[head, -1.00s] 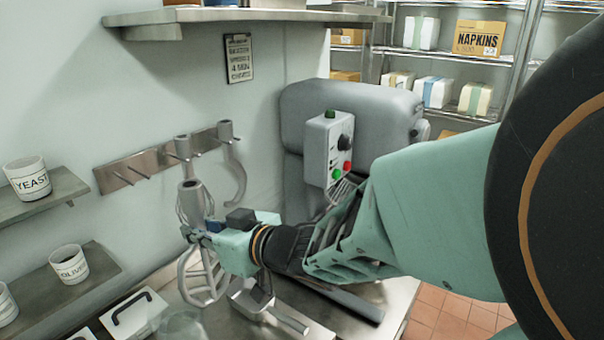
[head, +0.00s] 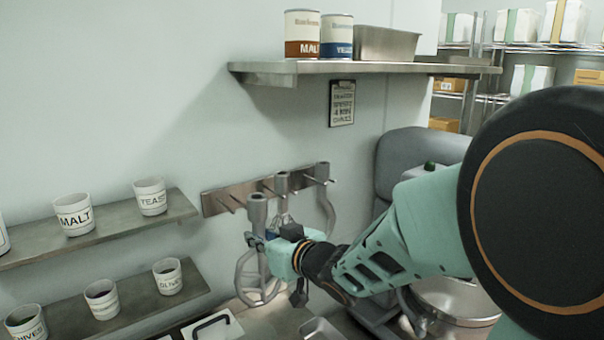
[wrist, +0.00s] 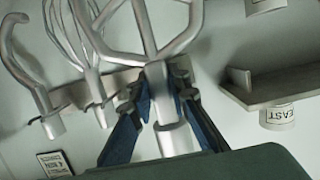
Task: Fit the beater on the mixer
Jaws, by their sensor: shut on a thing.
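The flat beater (head: 257,207) is a grey open-frame paddle with a thick socket at its top. My gripper (head: 264,240) is shut on its shaft and holds it upright in front of the wall rack, paddle down. In the wrist view the blue fingers of my gripper (wrist: 160,98) close around the beater's shaft, with the paddle frame (wrist: 147,30) beyond them. The grey mixer (head: 408,160) stands to the right, apart from the beater. My arm hides most of its front, including where an attachment fits. The mixer's bowl (head: 460,298) shows below my arm.
The wall rack (head: 222,198) bears a whisk (head: 282,184) and a dough hook (head: 325,185) close behind the beater. A steel shelf (head: 350,67) with tins is above. Low shelves with labelled cups, such as the malt cup (head: 73,215), are at left.

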